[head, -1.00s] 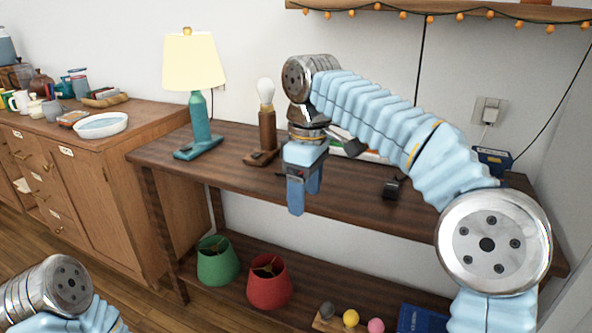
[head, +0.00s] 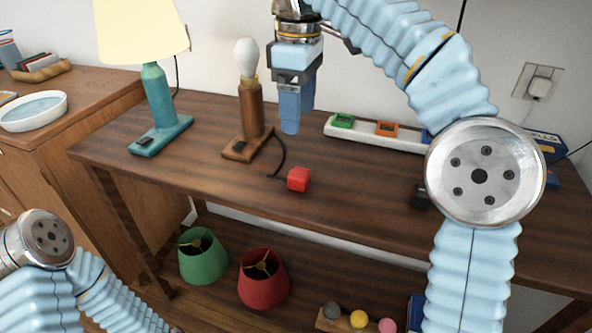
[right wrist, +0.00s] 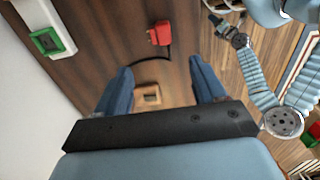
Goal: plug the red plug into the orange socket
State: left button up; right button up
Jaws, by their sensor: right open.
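The red plug (head: 298,179) lies on the table with a dark cable running back toward the wooden lamp (head: 251,110). It also shows in the right wrist view (right wrist: 159,33), beyond the fingers. The orange socket (head: 386,129) sits in a white power strip (head: 362,135) at the table's back, between a green socket (head: 343,121) and a blue one partly hidden by my arm. My right gripper (head: 290,118) is open and empty, above the table behind the plug and left of the strip. My left arm shows at lower left in the head view; its gripper is outside that view.
The bare-bulb wooden lamp stands close left of my right gripper; its base (right wrist: 147,95) shows between the fingers. A teal lamp (head: 160,108) stands farther left. A black object (head: 420,194) lies at right, partly hidden.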

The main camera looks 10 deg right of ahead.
send_over(300, 172)
notch_tip(300, 172, down, 9)
jog(key=shift+w+a+r+b, duration=0.1)
jog(key=shift+w+r+b, duration=0.05)
jog(key=shift+b, duration=0.3)
notch_tip(300, 172, down, 5)
jog(key=shift+f+b, duration=0.1)
jog(key=shift+b, duration=0.4)
jog(key=c, duration=1)
